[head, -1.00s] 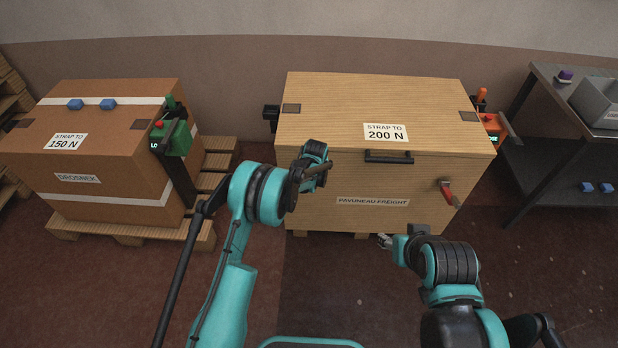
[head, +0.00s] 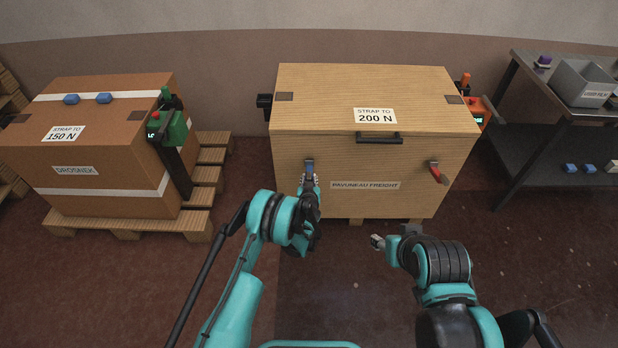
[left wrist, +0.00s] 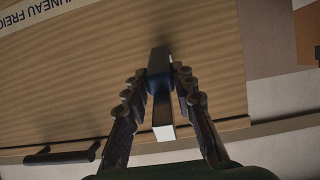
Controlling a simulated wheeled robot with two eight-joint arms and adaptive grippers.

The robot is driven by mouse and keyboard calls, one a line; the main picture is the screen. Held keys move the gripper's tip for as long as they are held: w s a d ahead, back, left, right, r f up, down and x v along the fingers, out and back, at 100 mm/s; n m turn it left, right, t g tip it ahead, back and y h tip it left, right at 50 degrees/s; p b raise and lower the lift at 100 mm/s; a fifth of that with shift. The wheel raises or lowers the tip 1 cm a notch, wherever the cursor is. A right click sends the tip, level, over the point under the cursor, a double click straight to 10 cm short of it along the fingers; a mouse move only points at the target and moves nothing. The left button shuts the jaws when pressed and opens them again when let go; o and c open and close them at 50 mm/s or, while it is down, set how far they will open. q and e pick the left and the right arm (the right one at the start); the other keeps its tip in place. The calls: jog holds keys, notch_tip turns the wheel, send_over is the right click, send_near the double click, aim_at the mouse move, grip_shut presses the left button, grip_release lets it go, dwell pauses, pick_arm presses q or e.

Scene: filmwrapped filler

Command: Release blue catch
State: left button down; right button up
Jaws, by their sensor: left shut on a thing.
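The blue catch (head: 309,166) is on the upper left of the front of the wooden crate (head: 290,115). My left gripper (head: 309,184) is at the catch from below, its fingers shut around it. In the left wrist view the dark blue catch (left wrist: 159,62) lies between the fingertips of the left gripper (left wrist: 160,88), with a pale bar end (left wrist: 163,132) pointing toward the palm. The fingers hide part of the catch. A red catch (head: 438,173) sits tilted on the crate's right front. My right gripper (head: 377,242) is low before the crate, apart from it; its jaw opening is unclear.
The crate's black handle (head: 379,138) is at the front lid edge. An orange device (head: 476,112) is on its right side. A brown carton (head: 120,160) on a pallet stands left, a dark metal table (head: 560,155) right. Floor between is clear.

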pick_arm(q)
jog(key=shift+s+f+t, duration=0.1)
jog(key=shift+f+t, duration=0.15)
jog(key=shift+t, duration=0.05)
dwell(0.4)
jog(key=c, duration=1.2)
grip_release()
jog(key=shift+r, duration=0.1)
notch_tip(320, 180, up, 10)
jog(key=shift+f, duration=0.1)
